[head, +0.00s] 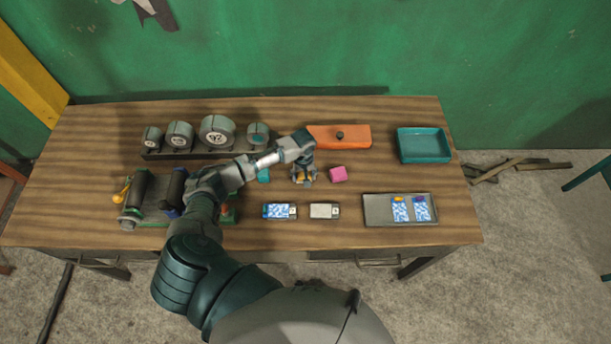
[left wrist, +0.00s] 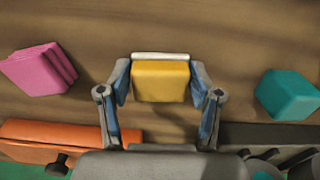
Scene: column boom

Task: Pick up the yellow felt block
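The yellow felt block (left wrist: 161,82) sits between the two fingers of my left gripper in the left wrist view, with a pale strip along its upper edge. My left gripper (head: 304,180) is low over the table, pointing down, with a bit of yellow showing among its fingers in the head view. The left wrist view shows the fingertips (left wrist: 160,80) on either side of the block, very close to its sides. I cannot tell whether they press on it. The block seems at or near table height. My right gripper is not in view.
A pink block (head: 338,174) lies just right of the gripper and a teal block (head: 263,175) to its left. An orange piece with a dark knob (head: 350,135) lies behind. Two small cards or devices (head: 324,211) lie in front; a grey tray (head: 377,210) and teal tray (head: 423,146) stand right.

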